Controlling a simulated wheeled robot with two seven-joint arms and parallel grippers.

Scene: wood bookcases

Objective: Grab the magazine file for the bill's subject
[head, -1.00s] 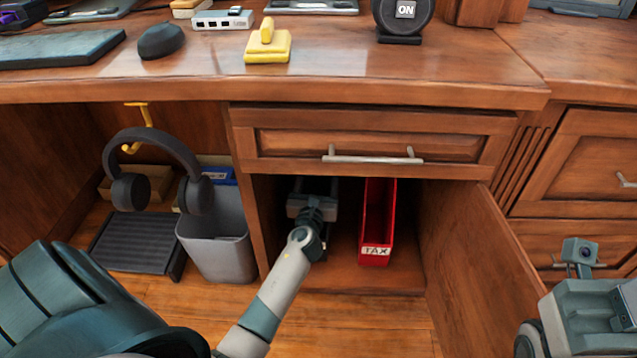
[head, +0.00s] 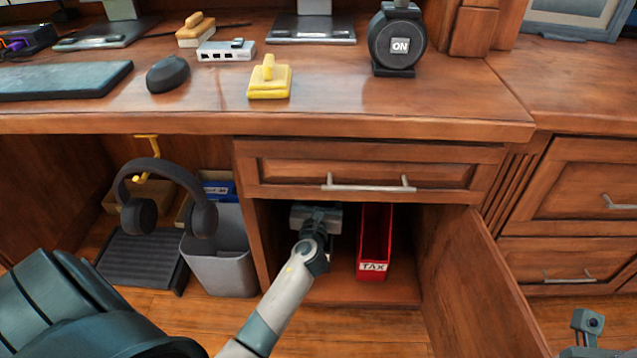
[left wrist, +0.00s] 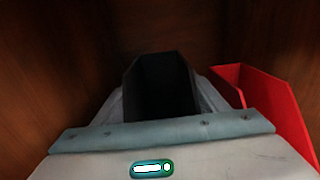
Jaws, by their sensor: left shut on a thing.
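A red magazine file (head: 374,245) with a white TAX label stands upright in the open cabinet under the drawer. In the left wrist view the red file (left wrist: 268,98) is at the right. A dark, open-topped magazine file (left wrist: 160,88) is at the centre of that view, between the fingers. My left gripper (head: 316,217) is inside the cabinet, left of the red file, shut on the dark file. My arm hides most of it in the head view, and no label on it shows. No bill is visible.
The open cabinet door (head: 470,285) stands to the right. A drawer (head: 375,172) closes off the space above. Left of the cabinet are a grey bin (head: 218,255), headphones (head: 160,195) on a yellow hook and a footrest (head: 140,258). A yellow stamp-like object (head: 269,80) lies on the desk.

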